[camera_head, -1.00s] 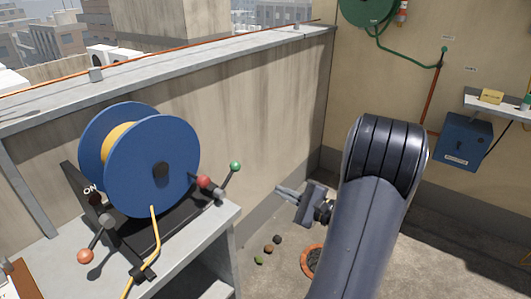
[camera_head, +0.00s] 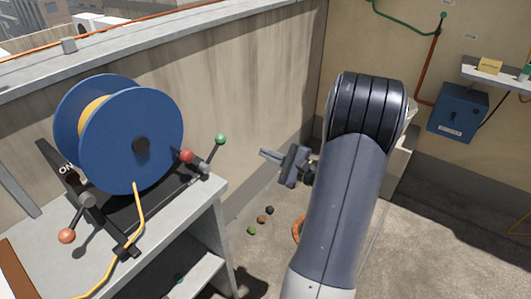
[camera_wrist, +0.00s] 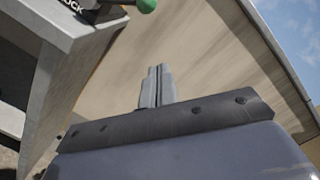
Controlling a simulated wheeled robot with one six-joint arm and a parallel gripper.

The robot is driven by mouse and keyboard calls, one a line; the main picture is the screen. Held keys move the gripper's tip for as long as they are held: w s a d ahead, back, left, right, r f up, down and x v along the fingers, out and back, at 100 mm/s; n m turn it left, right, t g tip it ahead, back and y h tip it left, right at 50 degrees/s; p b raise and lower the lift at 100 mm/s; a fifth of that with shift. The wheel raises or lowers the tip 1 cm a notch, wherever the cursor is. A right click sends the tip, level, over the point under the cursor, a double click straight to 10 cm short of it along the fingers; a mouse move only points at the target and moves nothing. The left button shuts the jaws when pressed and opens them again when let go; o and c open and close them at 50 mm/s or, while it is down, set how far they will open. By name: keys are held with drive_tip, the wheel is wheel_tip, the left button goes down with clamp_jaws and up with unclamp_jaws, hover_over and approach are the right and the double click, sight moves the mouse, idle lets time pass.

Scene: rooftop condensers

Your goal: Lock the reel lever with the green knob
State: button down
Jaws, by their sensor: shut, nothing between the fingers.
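The reel lever's green knob (camera_head: 221,139) stands up and to the right of the blue cable reel (camera_head: 150,145), at the right end of the dark reel stand. The green knob also shows at the top of the wrist view (camera_wrist: 147,5), beside a dark block with partly visible white letters ending in "OCK" (camera_wrist: 74,5). My gripper (camera_head: 265,154) is to the right of the green knob, apart from it, with its fingers pointing left. In the wrist view its fingertips (camera_wrist: 159,70) are together and hold nothing.
A red knob (camera_head: 187,156) sits close left of the green one. An orange knob (camera_head: 67,236) is on another lever at the left, near an "ON" label. The grey bench (camera_head: 190,205) bears the reel. A concrete parapet wall (camera_head: 235,100) stands behind.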

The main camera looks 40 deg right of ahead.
sight(223, 136)
drive_tip(key=w+a+r+p, duration=0.1)
drive_tip(key=w+a+r, duration=0.1)
drive_tip(key=w+a, duration=0.4)
drive_tip(key=shift+w+a+r, duration=0.2)
drive_tip(key=shift+r, duration=0.05)
drive_tip(key=shift+a+r+n+b, duration=0.2)
drive_tip(key=shift+r+n+b, duration=0.25)
drive_tip(key=shift+n+b, duration=0.35)
drive_tip(key=a+r+n+b, duration=0.1)
drive_tip(key=n+b, duration=0.1)
drive_tip(key=b, duration=0.1)
drive_tip(key=r+n+b, duration=0.1)
drive_tip(key=b, duration=0.2)
drive_tip(key=shift+s+a+r+n+g+b, duration=0.15)
drive_tip(key=shift+s+a+n+g+b, duration=0.15)
drive_tip(key=shift+s+a+n+b, duration=0.1)
drive_tip(key=a+n+b, duration=0.1)
drive_tip(key=b, duration=0.1)
drive_tip(key=a+r+n+b, duration=0.1)
drive_tip(key=n+b, duration=0.1)
drive_tip(key=b, duration=0.1)
drive_tip(key=s+a+r+n+b, duration=0.1)
drive_tip(key=b, duration=0.1)
drive_tip(key=shift+s+a+r+n+b, duration=0.1)
drive_tip(key=shift+a+r+n+b, duration=0.1)
drive_tip(key=shift+n+b, duration=0.1)
drive_tip(key=shift+s+a+r+n+b, duration=0.25)
drive_tip(key=shift+a+r+n+b, duration=0.3)
drive_tip(key=shift+n+b, duration=0.45)
